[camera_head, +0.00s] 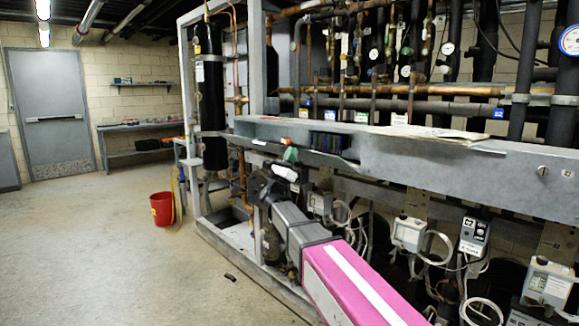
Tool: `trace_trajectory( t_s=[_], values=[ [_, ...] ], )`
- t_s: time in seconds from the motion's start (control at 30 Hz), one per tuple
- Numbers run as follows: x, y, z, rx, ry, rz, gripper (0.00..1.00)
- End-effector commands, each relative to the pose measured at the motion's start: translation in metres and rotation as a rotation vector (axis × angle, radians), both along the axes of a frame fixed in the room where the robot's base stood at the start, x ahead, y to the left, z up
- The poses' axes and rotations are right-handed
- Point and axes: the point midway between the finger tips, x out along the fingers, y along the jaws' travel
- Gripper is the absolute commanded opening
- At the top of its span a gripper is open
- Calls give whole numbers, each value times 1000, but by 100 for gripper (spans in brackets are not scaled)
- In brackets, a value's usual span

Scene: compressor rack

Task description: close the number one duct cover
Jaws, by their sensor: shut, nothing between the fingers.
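The long grey duct (445,176) runs along the front of the rack. Its left section is open at the front, with coloured wires (330,141) showing inside. A grey flap (325,158), which looks like the number one cover, slopes out below this opening. Its number is not readable. My gripper (290,156) is shut and empty at the end of my pink and grey arm, close to the left part of the flap. I cannot tell whether it touches the flap. The arm and gripper hide part of the flap's left end.
Right of the opening, the duct front is closed and carries a small label and a round latch (542,170). Papers (425,132) lie on top. Grey control boxes (409,233) with loose cables hang below. A red bucket (162,208) stands on the open floor at left.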

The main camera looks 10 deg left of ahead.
Motion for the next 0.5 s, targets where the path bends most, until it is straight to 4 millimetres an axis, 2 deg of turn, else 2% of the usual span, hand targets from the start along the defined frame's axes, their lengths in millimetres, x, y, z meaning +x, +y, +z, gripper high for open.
trace_trajectory(
  t_s=[0.2,0.5],
  values=[
    [11,-9,29,134,152,1,0],
    [28,-23,51,269,313,0,0]
  ],
)
